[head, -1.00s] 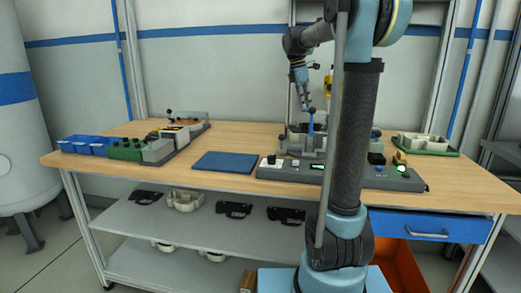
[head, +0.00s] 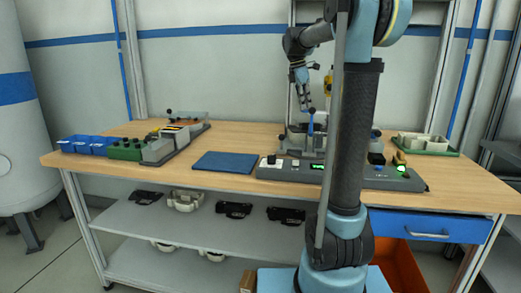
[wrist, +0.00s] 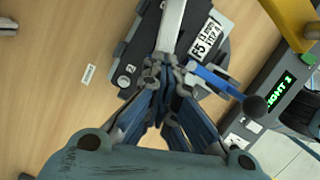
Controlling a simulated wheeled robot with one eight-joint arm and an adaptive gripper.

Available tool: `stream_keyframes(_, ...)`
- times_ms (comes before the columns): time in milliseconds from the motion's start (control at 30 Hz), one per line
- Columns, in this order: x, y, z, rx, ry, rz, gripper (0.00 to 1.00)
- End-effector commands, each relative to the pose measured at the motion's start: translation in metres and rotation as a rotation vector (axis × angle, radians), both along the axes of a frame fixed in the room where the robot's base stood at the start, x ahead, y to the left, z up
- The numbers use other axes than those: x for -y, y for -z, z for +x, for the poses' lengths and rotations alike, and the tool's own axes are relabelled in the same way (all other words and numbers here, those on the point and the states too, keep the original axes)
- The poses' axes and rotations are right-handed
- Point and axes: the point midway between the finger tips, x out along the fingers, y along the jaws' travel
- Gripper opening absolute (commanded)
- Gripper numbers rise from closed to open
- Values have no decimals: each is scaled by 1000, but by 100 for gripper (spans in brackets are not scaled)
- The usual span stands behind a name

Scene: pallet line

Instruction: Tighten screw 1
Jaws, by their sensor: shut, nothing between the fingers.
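My gripper (head: 309,108) is over the grey fixture at the back of the bench, partly beside my own arm. In the wrist view my gripper (wrist: 163,78) has its fingers together with nothing between them. The fingertips are over the dark grey fixture (wrist: 132,50), which carries a white label (wrist: 207,38). A blue lever (wrist: 215,82) with a black knob (wrist: 257,106) lies just right of the fingertips; I cannot tell if they touch. A pale bar (wrist: 172,25) extends above the fingertips. I cannot make out screw 1.
A control panel with a green display (wrist: 270,97) is on the right; my arm hides part of it in the head view.

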Motion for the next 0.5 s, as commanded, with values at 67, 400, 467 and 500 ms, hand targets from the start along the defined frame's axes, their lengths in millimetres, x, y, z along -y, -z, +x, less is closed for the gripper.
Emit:
stream_keyframes(67,0,0,0,0,0,0,0)
stream_keyframes(400,0,-2,0,0,0,0,0)
stream_keyframes(467,0,-2,0,0,0,0,0)
stream_keyframes(500,0,-1,0,0,0,0,0)
